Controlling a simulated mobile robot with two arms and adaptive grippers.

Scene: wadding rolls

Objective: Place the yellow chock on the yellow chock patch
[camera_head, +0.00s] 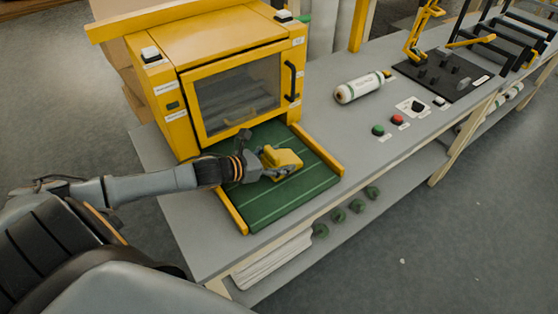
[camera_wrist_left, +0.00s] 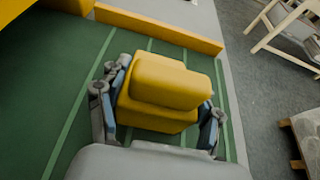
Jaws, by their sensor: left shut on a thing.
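The yellow chock (camera_head: 282,162) is held by my left gripper (camera_head: 266,164) over the green mat (camera_head: 272,205) in front of the yellow cabinet. In the left wrist view the chock (camera_wrist_left: 165,92) sits between the two blue-padded fingers of my left gripper (camera_wrist_left: 160,115), which is shut on it. The chock's underside is hidden, so I cannot tell whether it touches the mat. I cannot make out a yellow chock patch in either view. My right gripper is not in view.
The yellow cabinet (camera_head: 185,113) with a window door stands behind the mat. Yellow rails (camera_head: 318,150) edge the mat. A white roll (camera_head: 358,88), a green button (camera_head: 378,130) and a red button (camera_head: 397,119) are to the right. Green pieces (camera_head: 338,214) lie on the lower shelf.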

